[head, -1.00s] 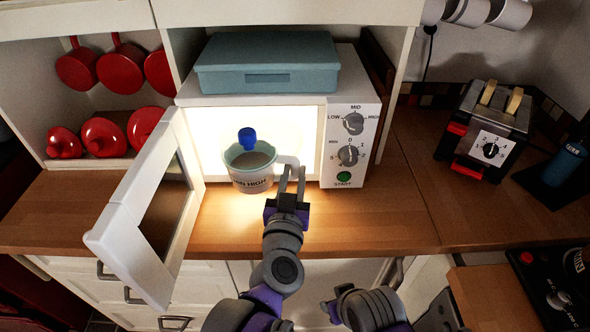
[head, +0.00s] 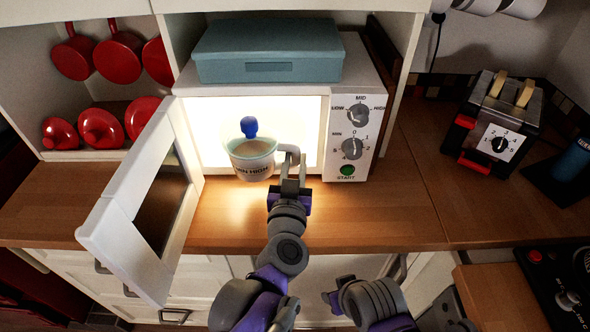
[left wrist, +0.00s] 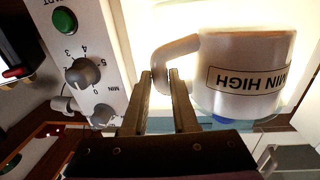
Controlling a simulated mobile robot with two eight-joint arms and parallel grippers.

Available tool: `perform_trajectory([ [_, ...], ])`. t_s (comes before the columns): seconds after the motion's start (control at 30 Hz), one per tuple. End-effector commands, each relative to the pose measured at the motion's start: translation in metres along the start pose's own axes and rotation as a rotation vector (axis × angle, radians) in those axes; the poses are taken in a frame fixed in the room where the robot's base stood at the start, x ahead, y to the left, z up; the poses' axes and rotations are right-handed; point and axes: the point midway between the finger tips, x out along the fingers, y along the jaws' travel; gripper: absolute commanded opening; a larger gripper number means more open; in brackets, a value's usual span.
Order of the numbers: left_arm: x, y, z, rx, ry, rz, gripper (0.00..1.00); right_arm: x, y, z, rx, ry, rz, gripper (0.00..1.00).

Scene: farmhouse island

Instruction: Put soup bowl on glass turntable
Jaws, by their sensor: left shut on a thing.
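The soup bowl (head: 252,165) is a pale cup-shaped bowl with a side handle and "MIN HIGH" lettering. It is held upright just in front of the open, lit microwave, over the counter. A blue knob (head: 249,127) shows at its top. My left gripper (head: 290,178) is shut on the bowl's handle. In the left wrist view the bowl (left wrist: 243,75) appears upside down, with its handle at the fingertips (left wrist: 160,75). The glass turntable cannot be made out; bright light fills the microwave interior. My right arm is at the bottom of the head view, its jaws unclear.
The microwave door (head: 145,210) stands open on the left. The control panel (head: 355,130) is close to the right of my left gripper. A teal box (head: 265,55) lies on the microwave. A toaster (head: 495,125) stands at right. The wooden counter (head: 350,220) in front is clear.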

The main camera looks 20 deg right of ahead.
Motion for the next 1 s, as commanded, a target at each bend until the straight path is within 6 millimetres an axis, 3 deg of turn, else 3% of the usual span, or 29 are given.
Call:
perform_trajectory([
  [1.0, 0.112, -0.012, 0.006, 0.003, 0.001, -0.002, 0.0, 0.006, 0.0, 0.004, 0.0, -0.002, 0.0, 0.5],
])
